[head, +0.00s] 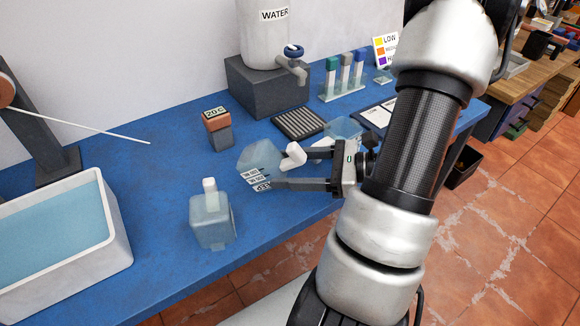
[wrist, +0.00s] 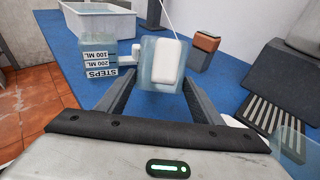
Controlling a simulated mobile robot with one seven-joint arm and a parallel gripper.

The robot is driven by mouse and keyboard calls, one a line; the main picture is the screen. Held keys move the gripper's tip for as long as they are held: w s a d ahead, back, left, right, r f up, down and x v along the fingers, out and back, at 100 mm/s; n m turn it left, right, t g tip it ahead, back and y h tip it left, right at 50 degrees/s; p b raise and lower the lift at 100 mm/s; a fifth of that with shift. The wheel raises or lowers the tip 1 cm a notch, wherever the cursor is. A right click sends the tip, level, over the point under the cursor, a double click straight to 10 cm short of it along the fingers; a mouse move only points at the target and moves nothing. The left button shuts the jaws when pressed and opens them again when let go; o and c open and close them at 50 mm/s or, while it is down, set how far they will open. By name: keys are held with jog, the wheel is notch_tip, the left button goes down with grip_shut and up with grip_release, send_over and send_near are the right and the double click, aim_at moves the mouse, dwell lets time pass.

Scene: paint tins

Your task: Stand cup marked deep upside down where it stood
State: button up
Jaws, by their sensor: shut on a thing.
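The cup marked deep (head: 260,158) is a translucent pale blue cup with a white handle (head: 293,155). My gripper (head: 275,168) is shut on it, one finger on each side. Its label lettering appears upside down in the head view, with the name lowest. I cannot tell whether its lower edge touches the table. In the wrist view the held cup (wrist: 149,76) sits between the fingers, its white handle facing the camera; its label is hidden there.
A cup marked steps (head: 212,222) stands on the blue table (head: 150,190) near the front edge; it also shows in the wrist view (wrist: 97,54). A water-filled tub (head: 118,220) is left.

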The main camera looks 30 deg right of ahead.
jog(key=shift+f+b, duration=0.5)
jog(key=shift+f, duration=0.15)
jog(key=o, duration=1.6)
jog(key=shift+d, duration=0.1)
